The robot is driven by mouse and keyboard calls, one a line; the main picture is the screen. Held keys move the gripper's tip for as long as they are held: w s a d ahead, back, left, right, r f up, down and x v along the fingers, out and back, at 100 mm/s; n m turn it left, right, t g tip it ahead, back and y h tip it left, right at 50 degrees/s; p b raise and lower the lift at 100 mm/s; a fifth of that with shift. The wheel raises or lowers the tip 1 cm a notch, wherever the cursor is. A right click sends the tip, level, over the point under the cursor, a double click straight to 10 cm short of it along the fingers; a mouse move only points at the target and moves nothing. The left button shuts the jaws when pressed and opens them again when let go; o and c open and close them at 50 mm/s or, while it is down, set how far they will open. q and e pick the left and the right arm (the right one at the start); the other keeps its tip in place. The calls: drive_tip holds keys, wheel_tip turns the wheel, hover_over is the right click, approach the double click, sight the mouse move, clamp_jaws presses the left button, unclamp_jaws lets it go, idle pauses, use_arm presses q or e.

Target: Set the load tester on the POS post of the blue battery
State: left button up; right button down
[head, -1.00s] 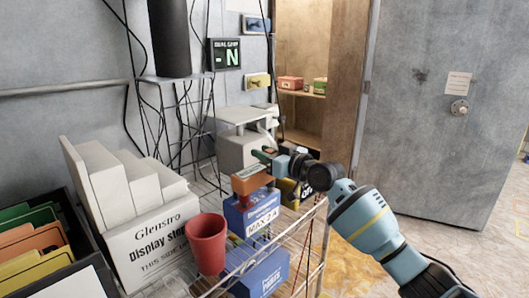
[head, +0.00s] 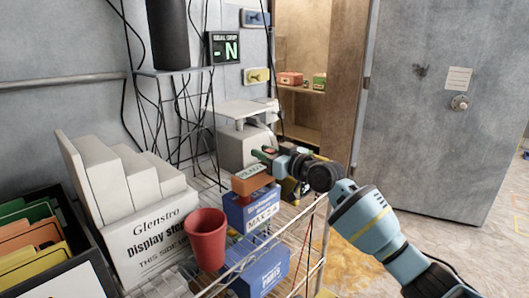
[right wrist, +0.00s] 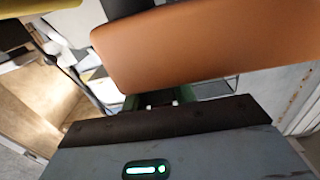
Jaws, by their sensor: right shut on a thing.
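My right gripper (head: 264,158) is shut on an orange-brown block-shaped thing, which I take for the load tester (head: 252,182). In the right wrist view the load tester (right wrist: 205,48) fills the upper part, beyond the dark edge of my gripper. I cannot tell whether the two touch. The battery's posts are hidden, so POS cannot be made out. My left gripper is not in view.
A grey box (head: 238,150) stands behind. A folder box (head: 85,285) is at left. Floor is open at right.

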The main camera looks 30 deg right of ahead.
drive_tip(key=c, duration=1.1)
unclamp_jaws()
drive_tip(key=shift+r, duration=0.1)
drive_tip(key=shift+o, duration=0.3)
drive_tip(key=shift+f, duration=0.25)
drive_tip(key=v, duration=0.8)
drive_tip(key=shift+r, duration=0.2)
drive_tip(key=shift+w, duration=0.1)
